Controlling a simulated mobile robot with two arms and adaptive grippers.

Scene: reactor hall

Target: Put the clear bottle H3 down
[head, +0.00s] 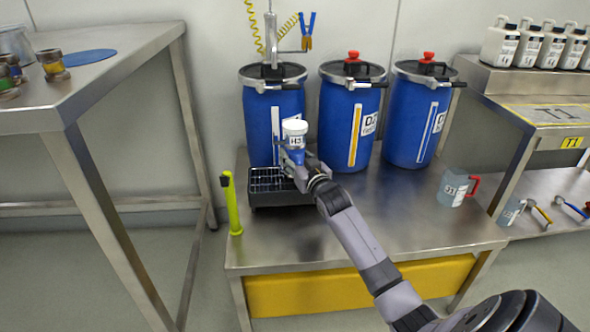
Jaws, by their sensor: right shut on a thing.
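The clear bottle H3 (296,141) has a white cap and a white label marked H3. It is upright, in front of the left and middle blue drums. My right gripper (297,158) is shut on its lower part and hides its base. Bottle and gripper appear over the right part of a black tray (282,199) with a grid top on the steel bench (345,228). I cannot tell whether the bottle touches the grid. My left gripper is not in view.
Blue drums (260,122) stand along the bench's back. A yellow-green post-like item (231,205) stands at its left edge. A grey jug (453,189) with a red handle stands at right. The bench front is clear beside my arm. A steel table (110,75) is at left.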

